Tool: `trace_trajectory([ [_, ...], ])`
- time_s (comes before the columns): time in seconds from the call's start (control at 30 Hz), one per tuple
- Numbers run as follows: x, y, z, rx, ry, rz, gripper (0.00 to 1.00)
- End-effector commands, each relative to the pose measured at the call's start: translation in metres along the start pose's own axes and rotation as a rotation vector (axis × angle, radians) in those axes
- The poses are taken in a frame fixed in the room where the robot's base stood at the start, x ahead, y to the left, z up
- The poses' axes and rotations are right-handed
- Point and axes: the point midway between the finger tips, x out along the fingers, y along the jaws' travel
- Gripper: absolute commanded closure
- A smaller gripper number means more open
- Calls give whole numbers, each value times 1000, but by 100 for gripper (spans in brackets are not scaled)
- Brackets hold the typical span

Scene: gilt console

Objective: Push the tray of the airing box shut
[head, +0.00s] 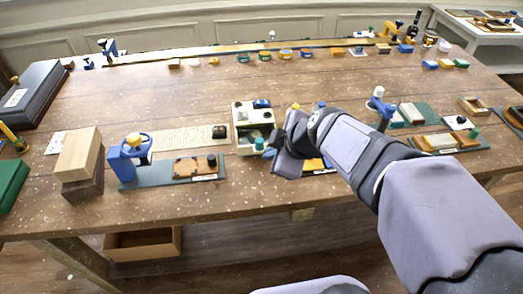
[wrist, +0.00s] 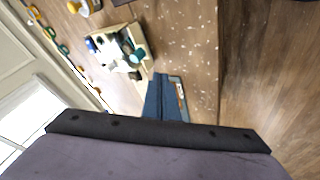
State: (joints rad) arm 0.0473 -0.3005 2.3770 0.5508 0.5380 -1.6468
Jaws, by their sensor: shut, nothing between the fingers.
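The airing box (head: 240,118) is a small cream box near the middle of the table, with dark and blue items in its upper part. Its tray (head: 246,150) appears to stick out at the front, with a dark teal knob (head: 259,143) on it. In the wrist view the cream box (wrist: 120,32) lies up and left of my fingers, with the teal knob (wrist: 138,56) on its near side. My gripper (head: 269,153) is shut and empty, its blue fingertips just right of the tray front; it shows in the wrist view too (wrist: 161,76). I cannot tell whether they touch.
Left of the box stand a blue clamp-like device (head: 130,157) on a grey board and stacked wooden blocks (head: 80,155). A dark tray with yellow pieces (head: 317,165) lies partly behind my gripper. Bare tabletop (head: 255,182) lies in front of the box.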

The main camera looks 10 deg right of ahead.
Motion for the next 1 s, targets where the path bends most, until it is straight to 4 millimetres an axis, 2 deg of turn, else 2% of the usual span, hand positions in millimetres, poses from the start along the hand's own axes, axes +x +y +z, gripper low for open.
trace_trajectory([
  [0.03, 9, -3, 2, -2, 1, -1, 100],
  [0.27, 32, -2, 0, 2, -2, -8, 100],
  [0.6, 89, -2, 1, 1, -3, -5, 100],
  [0.8, 97, 21, 0, 2, -3, -1, 100],
  [1.0, 104, 32, 0, 1, -3, -2, 100],
])
